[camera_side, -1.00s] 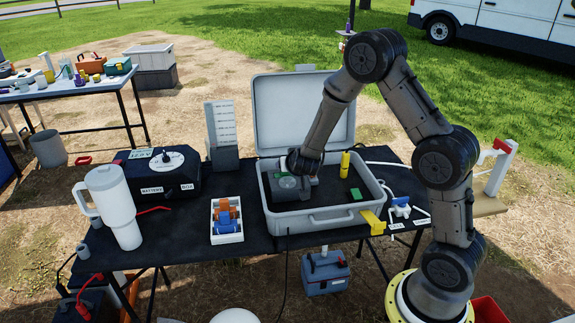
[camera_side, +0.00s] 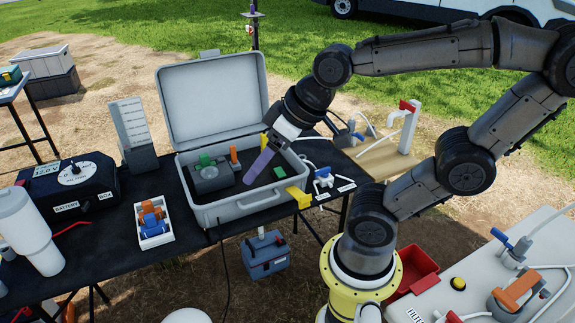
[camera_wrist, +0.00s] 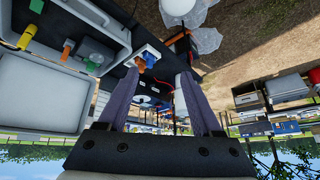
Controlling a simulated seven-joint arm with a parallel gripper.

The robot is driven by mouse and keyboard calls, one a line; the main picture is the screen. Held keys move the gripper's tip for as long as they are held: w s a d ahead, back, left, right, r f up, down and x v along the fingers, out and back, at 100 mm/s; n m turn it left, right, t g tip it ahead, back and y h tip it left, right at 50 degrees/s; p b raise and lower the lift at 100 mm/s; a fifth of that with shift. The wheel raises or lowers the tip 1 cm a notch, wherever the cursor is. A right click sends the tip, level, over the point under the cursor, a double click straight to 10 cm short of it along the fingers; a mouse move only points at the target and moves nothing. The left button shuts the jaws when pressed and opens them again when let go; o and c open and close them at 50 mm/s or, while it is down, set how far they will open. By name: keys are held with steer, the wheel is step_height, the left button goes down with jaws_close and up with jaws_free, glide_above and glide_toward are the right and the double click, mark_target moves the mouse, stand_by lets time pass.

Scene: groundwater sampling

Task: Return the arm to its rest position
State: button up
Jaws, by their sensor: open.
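My gripper (camera_side: 252,176) hangs over the right part of the open grey case in the side view, its purple-grey fingers slanting down to the left. In the wrist view my gripper (camera_wrist: 158,76) shows two fingers spread apart with nothing between them. The case (camera_side: 243,205) stands on the black table with its lid up. Inside it lie a dark grey device (camera_side: 210,178), an upright orange piece (camera_side: 233,155) and a green block (camera_side: 280,172). My fingers cover part of the case's inside. I cannot tell whether the fingertips clear the case floor.
A white tray (camera_side: 153,232), a black battery box (camera_side: 68,190) and a white jug (camera_side: 28,232) stand to the left. A white-pipe tap stand (camera_side: 407,125) is behind right. Open air lies above the case.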

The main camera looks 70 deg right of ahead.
steer(key=shift+g+h, duration=0.3)
steer(key=shift+g, duration=0.1)
steer(key=s, duration=0.3)
steer(key=s+d, duration=0.1)
steer(key=s, duration=0.1)
steer(key=shift+f, duration=0.25)
steer(key=shift+w, duration=0.1)
steer(key=shift+c, duration=0.4)
